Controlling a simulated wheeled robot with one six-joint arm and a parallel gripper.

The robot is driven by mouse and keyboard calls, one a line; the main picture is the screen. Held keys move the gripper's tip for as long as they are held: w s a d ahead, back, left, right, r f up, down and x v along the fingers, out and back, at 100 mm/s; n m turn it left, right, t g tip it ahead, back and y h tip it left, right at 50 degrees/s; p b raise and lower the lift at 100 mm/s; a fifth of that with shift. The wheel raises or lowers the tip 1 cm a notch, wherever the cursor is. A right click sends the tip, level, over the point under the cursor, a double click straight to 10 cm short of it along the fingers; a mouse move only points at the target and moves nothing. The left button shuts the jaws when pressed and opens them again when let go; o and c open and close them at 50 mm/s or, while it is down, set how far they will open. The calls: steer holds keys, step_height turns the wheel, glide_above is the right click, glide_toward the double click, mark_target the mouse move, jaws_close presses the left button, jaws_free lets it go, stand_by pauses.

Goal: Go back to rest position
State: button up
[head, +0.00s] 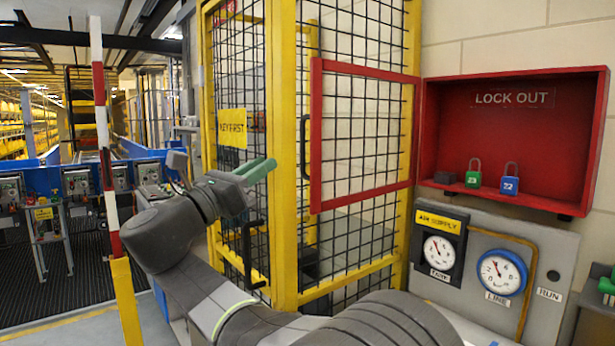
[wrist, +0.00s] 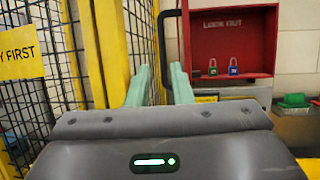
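My gripper (head: 264,168) is raised in front of the yellow-framed mesh cage in the head view, its pale green fingers pointing right. In the wrist view, the two fingers of my gripper (wrist: 160,72) stand apart with nothing between them. It is open and empty. In the head view my arm reaches from the bottom right up to the left, bent at the elbow. I cannot tell how far the fingers are from the cage post.
The mesh cage (head: 284,130) has a red-framed panel (head: 317,130). A red lockout box (head: 520,130) holds a green padlock (head: 473,178) and a blue padlock (head: 509,184). Below is a gauge panel (head: 545,245). A red-white pole (head: 103,130) stands left.

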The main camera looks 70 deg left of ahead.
steer(key=p+x, duration=0.2)
steer(key=x, duration=1.2)
steer(key=shift+s+d+r, duration=0.1)
steer(key=shift+s+d, duration=0.05)
